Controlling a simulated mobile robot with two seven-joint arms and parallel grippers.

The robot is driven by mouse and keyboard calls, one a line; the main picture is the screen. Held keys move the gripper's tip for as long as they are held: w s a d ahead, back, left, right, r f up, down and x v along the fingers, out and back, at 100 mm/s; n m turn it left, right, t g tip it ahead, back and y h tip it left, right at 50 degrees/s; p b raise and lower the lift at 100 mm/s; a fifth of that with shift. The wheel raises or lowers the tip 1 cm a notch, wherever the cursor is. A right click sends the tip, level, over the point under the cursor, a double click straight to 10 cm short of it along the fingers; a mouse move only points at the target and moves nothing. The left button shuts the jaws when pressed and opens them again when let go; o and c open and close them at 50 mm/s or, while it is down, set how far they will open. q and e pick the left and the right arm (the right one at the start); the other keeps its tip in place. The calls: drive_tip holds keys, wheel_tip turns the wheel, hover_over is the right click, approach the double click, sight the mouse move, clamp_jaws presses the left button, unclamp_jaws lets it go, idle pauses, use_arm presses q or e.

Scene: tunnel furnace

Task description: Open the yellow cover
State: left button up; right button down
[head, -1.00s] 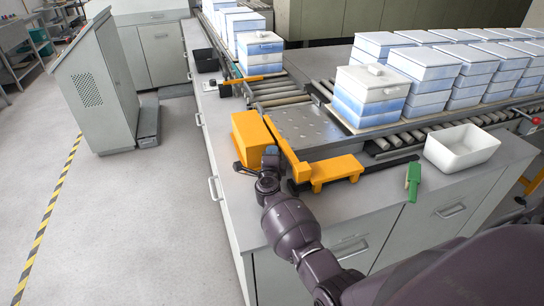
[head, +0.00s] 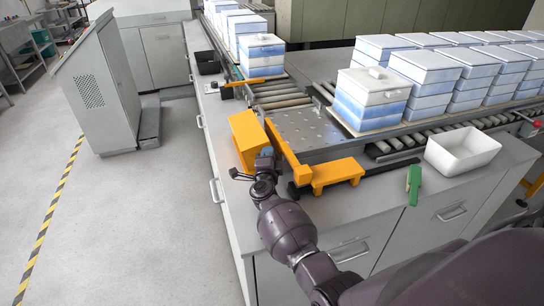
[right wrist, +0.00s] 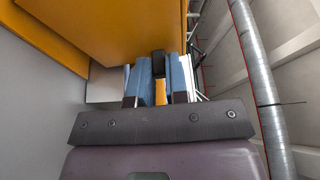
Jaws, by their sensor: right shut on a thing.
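The yellow cover (head: 246,138) is a box-like orange-yellow piece at the left edge of the grey worktop, beside a long yellow bar. My right gripper (head: 266,153) is at the near right side of the cover. In the right wrist view the cover (right wrist: 125,30) fills the top, above the blue fingers of the gripper (right wrist: 159,85). The fingers are shut on a small dark part (right wrist: 158,64), which looks like the cover's handle; its attachment is partly hidden. What lies under the cover is hidden. My left gripper is not in view.
The yellow bar (head: 283,147) and a yellow bracket (head: 337,173) stand close right of the gripper. A green-handled tool (head: 413,182) and a white bin (head: 462,149) lie farther right. Stacked blue-white boxes (head: 371,98) stand on rollers behind. Open floor lies left.

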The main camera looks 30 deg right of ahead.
drive_tip(key=shift+w+a+r+n+t, duration=0.1)
drive_tip(key=shift+a+r+n+t, duration=0.15)
drive_tip(key=shift+a+n, duration=0.3)
drive_tip(key=shift+w+a+r+n+t, duration=0.15)
drive_tip(key=shift+a+r+n, duration=0.2)
drive_tip(key=shift+n, duration=0.3)
drive_tip(key=shift+w+a+r+n+t, duration=0.15)
drive_tip(key=shift+a+n+t, duration=0.1)
drive_tip(key=shift+a+n, duration=0.3)
drive_tip(key=shift+w+a+r+n+t, duration=0.1)
drive_tip(key=shift+a+n+t, duration=0.2)
drive_tip(key=shift+n, duration=0.45)
drive_tip(key=shift+a, duration=0.1)
drive_tip(key=c, duration=1.4)
unclamp_jaws()
drive_tip(key=shift+s, duration=0.1)
drive_tip(key=v, duration=1)
drive_tip(key=shift+s+a, duration=0.25)
drive_tip(key=shift+s, duration=0.05)
drive_tip(key=shift+f, duration=0.1)
